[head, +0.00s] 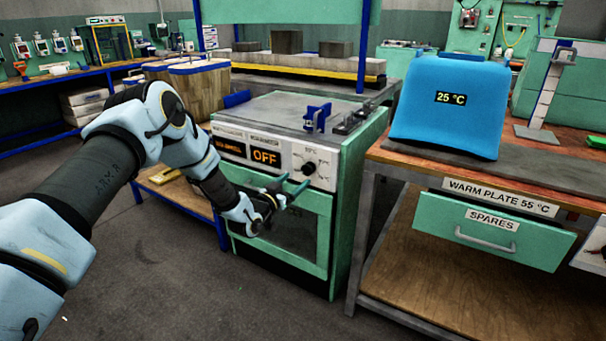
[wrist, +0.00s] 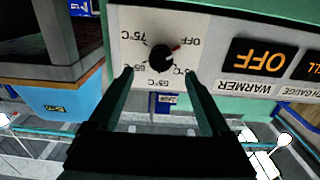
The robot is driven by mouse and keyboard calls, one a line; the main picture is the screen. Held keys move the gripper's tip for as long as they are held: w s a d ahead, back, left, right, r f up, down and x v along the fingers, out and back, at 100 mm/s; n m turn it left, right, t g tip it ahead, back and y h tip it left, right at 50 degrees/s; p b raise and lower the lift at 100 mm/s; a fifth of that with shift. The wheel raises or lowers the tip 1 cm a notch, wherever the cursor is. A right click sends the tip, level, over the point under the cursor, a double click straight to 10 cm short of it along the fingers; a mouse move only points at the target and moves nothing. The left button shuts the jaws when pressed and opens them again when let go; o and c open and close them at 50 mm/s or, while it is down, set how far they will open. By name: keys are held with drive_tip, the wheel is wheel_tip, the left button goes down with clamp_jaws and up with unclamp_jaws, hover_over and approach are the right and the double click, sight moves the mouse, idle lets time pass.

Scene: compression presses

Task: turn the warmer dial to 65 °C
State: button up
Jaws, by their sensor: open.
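The warmer dial (head: 309,167) is a black knob on the white front panel of a green warmer cabinet (head: 345,200). In the wrist view, which is upside down, the dial (wrist: 159,57) has a red pointer mark toward OFF. The printed labels around it include 75 °C and 55 °C; others are partly hidden by my fingers. The orange display (head: 265,157) reads OFF, and it also shows in the wrist view (wrist: 262,60). My gripper (head: 291,188) is open and empty in front of the panel. Its fingertips (wrist: 160,77) spread either side below the dial in the wrist view, apart from it.
A workbench with a blue block-shaped thing (head: 450,105) reading 25 °C stands right of the cabinet. Its green SPARES drawer (head: 500,230) juts out. A blue clamp-like part (head: 317,117) sits on the cabinet top. The floor in front is clear.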

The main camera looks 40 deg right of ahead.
sight(306, 171)
drive_tip(key=shift+x, duration=2.95)
clamp_jaws()
